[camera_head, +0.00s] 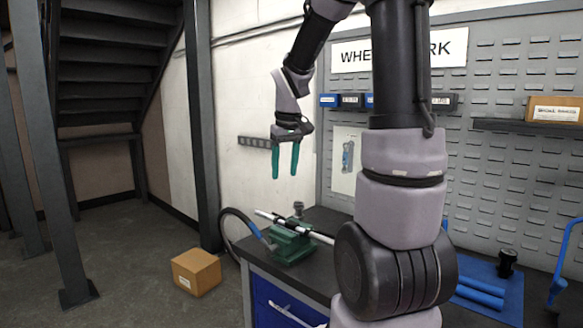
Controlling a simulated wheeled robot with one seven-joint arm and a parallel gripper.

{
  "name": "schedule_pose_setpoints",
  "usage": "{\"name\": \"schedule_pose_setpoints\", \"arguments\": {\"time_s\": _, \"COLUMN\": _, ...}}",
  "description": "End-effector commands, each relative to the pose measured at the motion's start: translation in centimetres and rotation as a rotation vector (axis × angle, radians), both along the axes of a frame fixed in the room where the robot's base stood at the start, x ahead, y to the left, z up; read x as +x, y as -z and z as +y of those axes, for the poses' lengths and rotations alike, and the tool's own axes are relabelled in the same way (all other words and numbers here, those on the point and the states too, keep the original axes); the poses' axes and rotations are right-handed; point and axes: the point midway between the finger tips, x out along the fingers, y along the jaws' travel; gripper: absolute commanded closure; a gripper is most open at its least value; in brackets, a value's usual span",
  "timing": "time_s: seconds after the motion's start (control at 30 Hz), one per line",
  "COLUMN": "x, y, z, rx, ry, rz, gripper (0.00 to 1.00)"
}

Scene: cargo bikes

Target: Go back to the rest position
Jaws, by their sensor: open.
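My gripper (285,172) hangs in the air at the upper middle of the head view, its two green fingers pointing down and apart. It is open and nothing shows between the fingers. It is above the left end of the workbench (335,222), clear of the green vise (289,243). The vise appears to hold a silver and black rod (318,236). My arm covers the middle right of the view and hides part of the bench and the wall panel.
A cardboard box (196,272) stands on the floor left of the bench. A dark post (203,130) rises behind it. A pegboard (510,150) with a shelf (525,126) backs the bench. Blue rolls (480,291) and a black cup (507,263) are at the right. Floor at left is mostly clear.

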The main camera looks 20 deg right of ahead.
Motion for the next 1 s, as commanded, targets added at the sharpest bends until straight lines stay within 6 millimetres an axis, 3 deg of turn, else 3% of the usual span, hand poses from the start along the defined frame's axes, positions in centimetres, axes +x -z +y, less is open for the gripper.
{"name": "schedule_pose_setpoints", "arguments": {"time_s": 0.73, "x": -1.0, "y": -1.1, "z": 0.4, "rx": 0.009, "ry": 0.028, "rz": -0.026, "gripper": 0.43}}
{"name": "schedule_pose_setpoints", "arguments": {"time_s": 0.87, "x": -2.9, "y": -3.1, "z": 1.1, "rx": 0.032, "ry": 0.080, "rz": -0.076, "gripper": 0.43}}
{"name": "schedule_pose_setpoints", "arguments": {"time_s": 1.0, "x": -6.9, "y": -6.1, "z": 2.4, "rx": 0.092, "ry": 0.177, "rz": -0.167, "gripper": 0.43}}
